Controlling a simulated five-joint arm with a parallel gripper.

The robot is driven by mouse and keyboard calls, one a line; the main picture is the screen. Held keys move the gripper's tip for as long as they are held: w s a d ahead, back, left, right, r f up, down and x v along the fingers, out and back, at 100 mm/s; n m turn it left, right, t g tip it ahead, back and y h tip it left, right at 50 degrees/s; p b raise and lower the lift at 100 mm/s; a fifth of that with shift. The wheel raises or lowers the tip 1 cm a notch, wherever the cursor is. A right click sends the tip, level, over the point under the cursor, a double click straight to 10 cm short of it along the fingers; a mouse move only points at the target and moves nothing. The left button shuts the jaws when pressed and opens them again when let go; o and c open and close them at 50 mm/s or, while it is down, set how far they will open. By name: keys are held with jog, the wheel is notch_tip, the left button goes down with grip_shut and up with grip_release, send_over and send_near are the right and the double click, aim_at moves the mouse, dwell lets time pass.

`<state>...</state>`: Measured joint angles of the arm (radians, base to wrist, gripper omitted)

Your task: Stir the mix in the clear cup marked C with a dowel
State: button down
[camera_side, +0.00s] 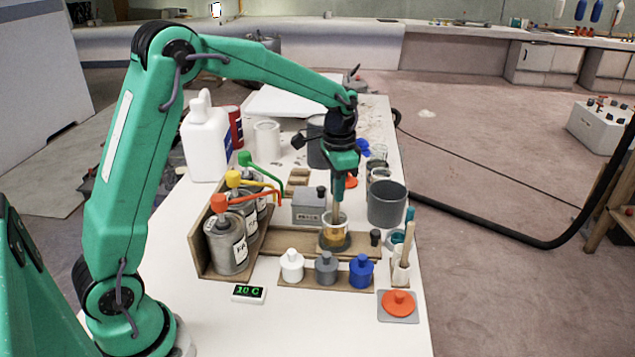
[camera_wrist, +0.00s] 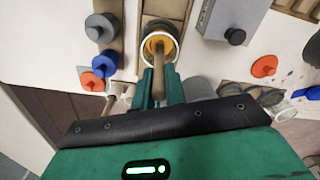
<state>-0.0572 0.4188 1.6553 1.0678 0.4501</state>
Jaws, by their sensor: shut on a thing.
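A clear cup (camera_side: 334,235) with amber mix stands on the wooden base in the middle of the bench. In the wrist view I look down into the cup (camera_wrist: 175,50) and see the amber mix (camera_wrist: 155,42). My gripper (camera_side: 338,197) is above the cup, pointing down, and is shut on a wooden dowel (camera_side: 337,213). The dowel's lower end is inside the cup. In the wrist view the dowel (camera_wrist: 168,82) runs between my green fingers (camera_wrist: 160,88) toward the mix. I cannot read any letter on the cup.
Several cans with coloured pumps (camera_side: 228,245) stand left of the cup. White, grey and blue capped pieces (camera_side: 326,268) stand in front. A grey tub (camera_side: 387,204) and a holder with sticks (camera_side: 402,255) are on the right. A grey box (camera_side: 308,208) is behind.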

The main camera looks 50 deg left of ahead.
jog(key=shift+f, duration=0.65)
jog(key=shift+w+a, duration=0.1)
jog(key=shift+a, duration=0.05)
